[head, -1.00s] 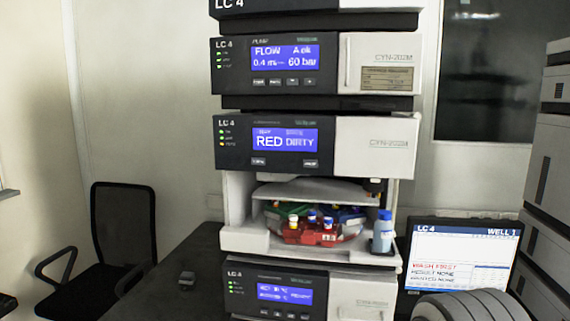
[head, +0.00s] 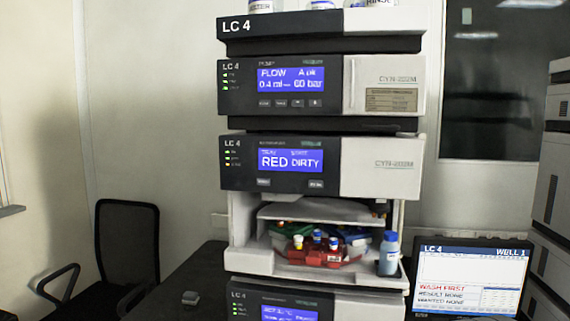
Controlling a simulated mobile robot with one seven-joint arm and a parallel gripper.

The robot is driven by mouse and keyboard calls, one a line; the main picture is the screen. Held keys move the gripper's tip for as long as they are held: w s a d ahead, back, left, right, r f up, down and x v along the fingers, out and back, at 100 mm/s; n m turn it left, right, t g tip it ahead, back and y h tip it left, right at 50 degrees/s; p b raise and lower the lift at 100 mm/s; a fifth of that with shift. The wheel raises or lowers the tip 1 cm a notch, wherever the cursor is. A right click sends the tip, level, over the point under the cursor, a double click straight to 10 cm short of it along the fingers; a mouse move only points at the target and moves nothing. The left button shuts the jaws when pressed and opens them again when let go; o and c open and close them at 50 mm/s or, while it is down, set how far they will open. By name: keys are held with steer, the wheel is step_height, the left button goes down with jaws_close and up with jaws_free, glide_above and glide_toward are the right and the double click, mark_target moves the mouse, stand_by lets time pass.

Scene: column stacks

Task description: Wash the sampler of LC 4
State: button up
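The LC 4 stack stands in the middle of the head view. Its sampler module (head: 378,165) has a blue screen (head: 290,160) reading RED and DIRTY, with two small buttons below it, the left one (head: 264,182) and the right one (head: 316,183). The sampler's bay below is open. It holds a tray with a red section (head: 318,256) carrying several capped vials, and green and blue sections behind. A blue-capped bottle (head: 388,256) stands at the bay's right front. A monitor (head: 470,278) at right reads LC 4, WELL 1, WASH FIRST, RESULT NONE, WANTED NONE. My gripper is not in view.
The pump module (head: 380,90) above shows FLOW and 60 bar. Bottles, one labelled RINSE (head: 378,3), stand on top. Another stack (head: 550,180) is at the right edge. A black chair (head: 128,245) stands left of the dark bench (head: 195,280).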

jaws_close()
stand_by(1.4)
